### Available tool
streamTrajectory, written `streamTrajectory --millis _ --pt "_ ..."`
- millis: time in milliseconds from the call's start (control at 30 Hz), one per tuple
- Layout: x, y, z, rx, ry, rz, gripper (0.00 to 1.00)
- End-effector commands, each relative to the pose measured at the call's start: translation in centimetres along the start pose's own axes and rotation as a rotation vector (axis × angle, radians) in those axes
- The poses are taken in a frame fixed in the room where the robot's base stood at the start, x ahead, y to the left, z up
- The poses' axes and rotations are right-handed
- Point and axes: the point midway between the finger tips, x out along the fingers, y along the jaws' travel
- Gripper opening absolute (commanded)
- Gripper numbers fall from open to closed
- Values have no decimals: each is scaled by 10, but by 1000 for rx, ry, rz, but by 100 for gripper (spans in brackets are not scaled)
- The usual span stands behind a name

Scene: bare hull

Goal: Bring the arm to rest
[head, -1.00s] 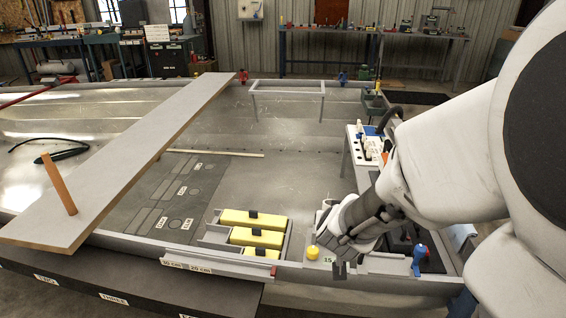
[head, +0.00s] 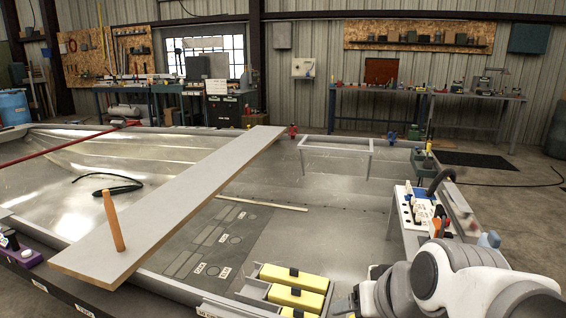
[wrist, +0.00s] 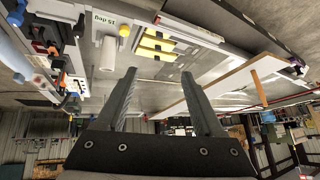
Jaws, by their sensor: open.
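My gripper (wrist: 157,78) shows in the wrist view with its two dark fingers spread apart and nothing between them. That view is upside down, and the fingers point over the hull. My white and grey arm (head: 455,283) is folded low at the bottom right of the head view. The gripper's fingertips cannot be made out clearly there. Yellow blocks (head: 297,298) sit in a grey rack just left of the arm. They also show beyond the fingers in the wrist view (wrist: 155,44), with a gap between.
A white rack of tools (head: 412,212) stands close behind my arm. A dark cable (head: 108,190) lies at left. The hull floor (head: 325,220) between plank and rack is mostly clear.

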Motion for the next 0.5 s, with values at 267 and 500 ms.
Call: streamTrajectory --millis 267,500 --pt "-71 14 34 -36 -129 144 69" --pt "-114 6 2 -37 -130 139 69"
